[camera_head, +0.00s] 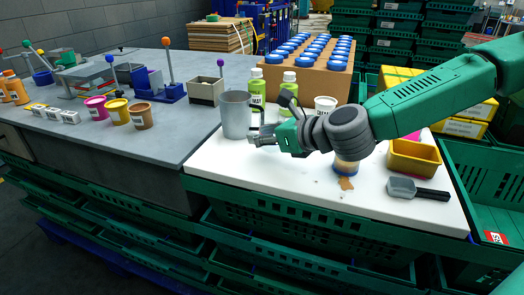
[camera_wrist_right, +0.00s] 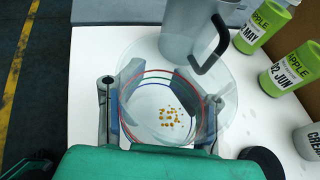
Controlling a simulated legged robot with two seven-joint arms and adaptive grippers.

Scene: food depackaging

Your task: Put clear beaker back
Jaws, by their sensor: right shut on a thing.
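The clear beaker (camera_wrist_right: 225,90) is see-through, with red and blue rings and small orange bits at its bottom, in the right wrist view. My right gripper (camera_wrist_right: 160,100) is shut on it, one finger on each side. In the head view my right gripper (camera_head: 272,120) is over the white board, just right of the grey jug (camera_head: 236,114); the beaker is hard to make out there. The jug also shows in the wrist view (camera_wrist_right: 186,28), close behind the beaker. I cannot tell whether the beaker touches the board. My left gripper is not in view.
Green-labelled bottles (camera_head: 257,88) and a white cup (camera_head: 325,105) stand behind the gripper. The white board (camera_head: 260,170) is clear at front left.

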